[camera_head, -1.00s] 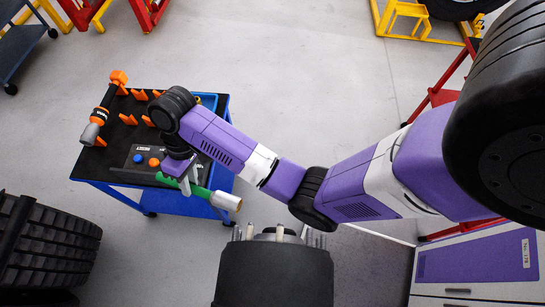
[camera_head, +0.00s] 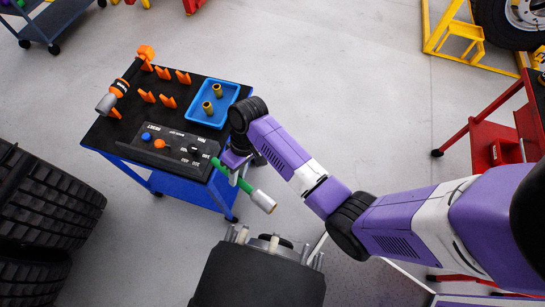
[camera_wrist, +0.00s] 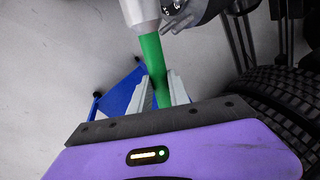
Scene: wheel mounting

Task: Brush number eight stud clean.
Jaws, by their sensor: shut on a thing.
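My gripper (camera_head: 236,172) is shut on the green handle of a brush (camera_head: 225,170). The brush's pale metal cylindrical head (camera_head: 263,201) points down and right, above and apart from the dark hub (camera_head: 262,278). Several studs (camera_head: 274,242) stand around the hub's top, some pale and thicker, others thin and grey. I cannot tell which is number eight. In the wrist view, the pale fingers (camera_wrist: 160,88) lie on both sides of the green handle (camera_wrist: 152,50). Part of the hub and studs (camera_wrist: 183,14) shows beside the brush head; the bristles are not visible.
A blue cart (camera_head: 190,190) stands at left with a switch panel (camera_head: 172,147), orange holders, an orange-and-grey tool (camera_head: 119,88) and a blue tray (camera_head: 222,92) holding two brass-coloured sockets. Tyres (camera_head: 45,200) stand at far left. Red stands are at right. Open floor lies behind.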

